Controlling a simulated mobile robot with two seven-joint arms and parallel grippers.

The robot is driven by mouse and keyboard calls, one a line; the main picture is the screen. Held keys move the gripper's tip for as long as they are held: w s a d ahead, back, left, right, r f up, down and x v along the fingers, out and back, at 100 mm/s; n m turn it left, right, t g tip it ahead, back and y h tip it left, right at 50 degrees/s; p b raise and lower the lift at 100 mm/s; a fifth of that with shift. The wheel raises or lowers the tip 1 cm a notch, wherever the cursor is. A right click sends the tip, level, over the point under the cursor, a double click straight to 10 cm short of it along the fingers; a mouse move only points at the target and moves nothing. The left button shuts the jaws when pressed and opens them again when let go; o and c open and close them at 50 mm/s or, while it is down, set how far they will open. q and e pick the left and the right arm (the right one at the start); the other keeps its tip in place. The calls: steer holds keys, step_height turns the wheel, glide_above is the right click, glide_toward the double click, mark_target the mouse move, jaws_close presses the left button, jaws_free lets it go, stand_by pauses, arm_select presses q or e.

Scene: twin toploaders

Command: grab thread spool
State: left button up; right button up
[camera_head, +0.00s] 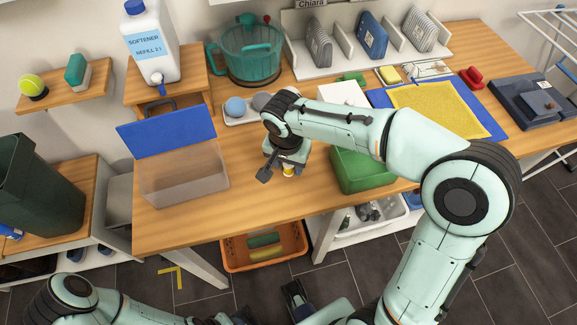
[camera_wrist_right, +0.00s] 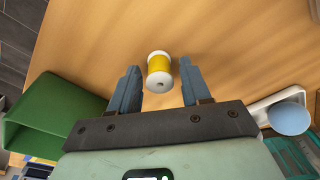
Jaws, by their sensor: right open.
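The thread spool (camera_wrist_right: 159,72) has yellow thread and white ends. It lies on the wooden table in the right wrist view, between the two fingers of my open right gripper (camera_wrist_right: 154,88), with a gap on either side. In the head view the spool (camera_head: 288,171) shows only partly beside my right gripper (camera_head: 277,174), which points down over the table. Nothing is gripped. My left arm runs along the bottom edge of the head view; the state of its gripper is not clear.
A green bin (camera_head: 362,172) stands right of the spool. A clear box (camera_head: 185,180) with a blue lid stands to the left. Behind are a tray (camera_head: 236,121) with balls and a teal basket (camera_head: 250,55).

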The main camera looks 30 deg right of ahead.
jaws_close()
steer(key=shift+r, duration=0.15)
